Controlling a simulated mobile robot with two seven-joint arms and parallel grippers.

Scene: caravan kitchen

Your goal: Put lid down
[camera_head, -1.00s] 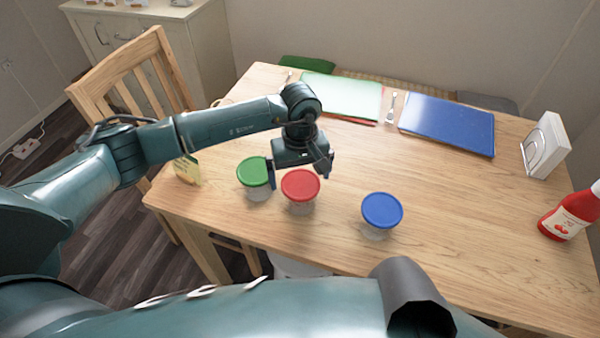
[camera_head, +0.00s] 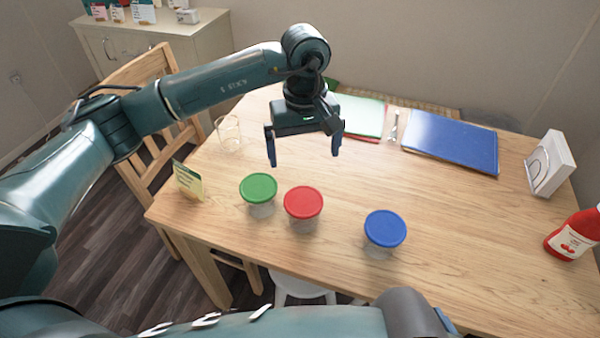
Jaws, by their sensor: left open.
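Three clear tubs with coloured lids stand upright on the wooden table. The green lid (camera_head: 258,187) is on the left tub, the red lid (camera_head: 303,202) on the middle tub and the blue lid (camera_head: 385,228) on the right tub. Each lid rests on top of its tub; how firmly it sits cannot be told. My left gripper (camera_head: 305,158) is open and empty, raised above the table behind the green and red lids, with its fingers pointing down and apart from them. My right gripper is not in view.
The table (camera_head: 440,255) is clear around the tubs. A small yellow-green card (camera_head: 188,181) and a glass (camera_head: 229,134) are at the left. A blue placemat (camera_head: 450,142), white napkin holder (camera_head: 550,163) and red ketchup bottle (camera_head: 575,235) are to the right. A chair (camera_head: 150,130) stands left.

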